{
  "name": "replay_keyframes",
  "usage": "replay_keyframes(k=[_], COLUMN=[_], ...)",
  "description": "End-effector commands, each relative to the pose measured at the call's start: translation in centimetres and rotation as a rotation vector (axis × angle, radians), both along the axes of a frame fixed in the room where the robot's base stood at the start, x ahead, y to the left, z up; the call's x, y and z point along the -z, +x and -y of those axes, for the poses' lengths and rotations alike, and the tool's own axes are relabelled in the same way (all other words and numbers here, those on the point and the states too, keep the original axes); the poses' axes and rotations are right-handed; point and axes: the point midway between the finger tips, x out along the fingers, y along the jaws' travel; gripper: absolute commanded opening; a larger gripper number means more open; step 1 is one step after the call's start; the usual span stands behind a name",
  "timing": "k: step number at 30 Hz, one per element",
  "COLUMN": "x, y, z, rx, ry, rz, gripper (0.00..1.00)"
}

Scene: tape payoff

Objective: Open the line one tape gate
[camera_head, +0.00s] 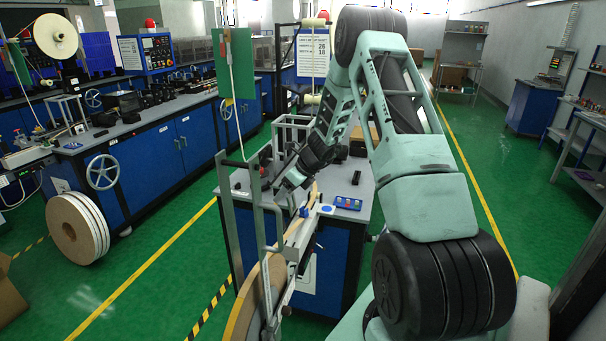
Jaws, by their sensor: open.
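A tall grey metal frame with bars and a dark handle (243,164) stands at the front of the near blue machine; it looks like the tape gate, but I read no line label on it. A large tan tape roll (249,305) sits low behind the frame's bars, with a pale strip rising from it toward the machine top. My gripper (284,187) is small and dark in this view, just right of the frame's upright, above the machine's grey top (345,190). It is open. I cannot tell whether it touches the frame. My own arm hides part of the machine's right side.
A blue-and-red button box (348,203) lies on the machine top. A long blue bench (160,145) with handwheels runs along the left. A white-and-tan roll (78,228) stands on the floor there. Green floor (150,265) is clear between bench and machine. Shelves stand at far right.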

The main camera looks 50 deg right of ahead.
Motion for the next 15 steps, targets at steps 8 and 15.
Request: replay_keyframes(k=[8, 15], x=[-5.4, -8.7], y=[-3.4, -5.4], z=[1.4, 2.2], rx=[0.0, -0.003], ry=[-0.003, 0.0], rz=[0.002, 0.001], gripper=[0.61, 0.61])
